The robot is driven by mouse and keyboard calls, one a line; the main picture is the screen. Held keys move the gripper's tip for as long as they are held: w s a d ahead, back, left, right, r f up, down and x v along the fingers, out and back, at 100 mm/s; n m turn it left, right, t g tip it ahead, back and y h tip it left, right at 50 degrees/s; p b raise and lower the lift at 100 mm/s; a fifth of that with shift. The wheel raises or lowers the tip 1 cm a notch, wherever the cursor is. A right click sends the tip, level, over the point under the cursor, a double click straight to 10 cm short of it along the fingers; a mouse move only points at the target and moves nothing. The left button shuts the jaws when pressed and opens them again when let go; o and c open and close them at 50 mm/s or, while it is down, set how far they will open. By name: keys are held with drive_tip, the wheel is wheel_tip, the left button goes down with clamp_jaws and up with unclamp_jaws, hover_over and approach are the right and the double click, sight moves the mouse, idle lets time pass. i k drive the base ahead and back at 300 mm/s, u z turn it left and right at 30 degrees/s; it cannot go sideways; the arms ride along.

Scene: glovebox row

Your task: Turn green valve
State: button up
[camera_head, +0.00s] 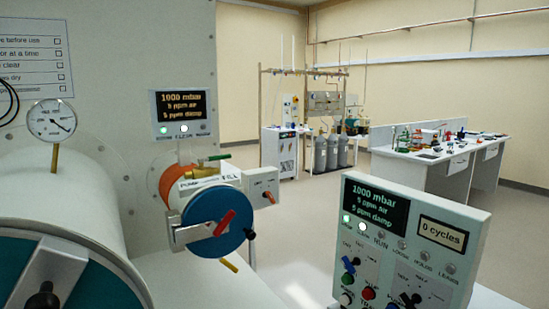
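A small green lever handle (214,157), the only green valve-like handle I can make out, lies roughly level on top of the small antechamber (205,181). That antechamber is a short cylinder with an orange band, a white label and a round blue door (203,207). My gripper is not in view, and nothing touches the green handle.
A red lever (224,223) and a metal latch (186,237) cross the blue door. A grey box with an orange lever (270,197) stands right of it. A large cylinder with a gauge (52,121) fills the left. A control panel (455,270) stands front right.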

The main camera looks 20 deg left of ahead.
sight(212, 158)
drive_tip(key=z, duration=0.15)
drive_tip(key=k, duration=1.15)
drive_tip(key=u, duration=0.9)
drive_tip(key=i, duration=1)
drive_tip(key=u, duration=0.1)
